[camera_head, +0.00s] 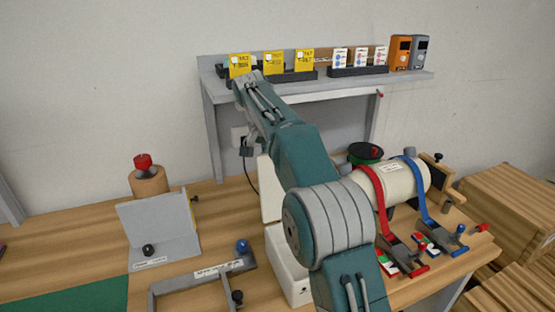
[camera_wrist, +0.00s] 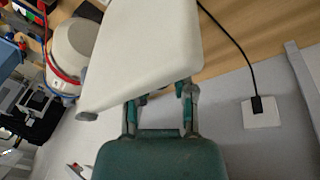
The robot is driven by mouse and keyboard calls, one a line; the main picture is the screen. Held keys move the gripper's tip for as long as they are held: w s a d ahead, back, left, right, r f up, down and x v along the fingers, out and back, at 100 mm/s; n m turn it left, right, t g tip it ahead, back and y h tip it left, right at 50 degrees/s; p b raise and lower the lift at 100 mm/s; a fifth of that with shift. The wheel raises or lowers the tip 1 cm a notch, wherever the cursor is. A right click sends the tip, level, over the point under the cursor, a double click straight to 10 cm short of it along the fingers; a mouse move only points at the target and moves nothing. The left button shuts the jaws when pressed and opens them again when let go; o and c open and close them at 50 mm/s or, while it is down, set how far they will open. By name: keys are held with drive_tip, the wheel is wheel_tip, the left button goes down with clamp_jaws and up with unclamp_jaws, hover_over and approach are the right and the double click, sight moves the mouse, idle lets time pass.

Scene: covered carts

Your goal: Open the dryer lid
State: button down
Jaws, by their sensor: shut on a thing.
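The dryer is a cream-white box (camera_head: 284,248) on the wooden bench, partly hidden behind my arm in the head view. Its lid (camera_head: 269,188) stands raised, roughly upright, at the back of the box. In the wrist view the lid (camera_wrist: 145,50) is a large pale panel filling the upper middle. My gripper (camera_wrist: 160,104) is shut on the lid's edge, with one finger showing at each side and the tips partly covered by the panel.
A strapped cream cylinder (camera_head: 397,183) with red and blue bands stands close on the right. A grey bracket (camera_head: 158,234) and a grey frame (camera_head: 202,281) lie left. A shelf (camera_head: 330,88) with cards stands behind. A black cord runs to a wall outlet (camera_wrist: 261,111).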

drive_tip(key=shift+w+a+f, duration=0.2)
drive_tip(key=shift+a+f, duration=0.15)
drive_tip(key=shift+a, duration=0.05)
drive_tip(key=c, duration=0.7)
unclamp_jaws()
drive_tip(key=shift+o, duration=1.3)
drive_tip(key=shift+w+a+f, duration=0.1)
drive_tip(key=shift+a, duration=0.1)
drive_tip(key=shift+w+a, duration=0.1)
drive_tip(key=shift+d+r, duration=0.25)
drive_tip(key=shift+d, duration=0.05)
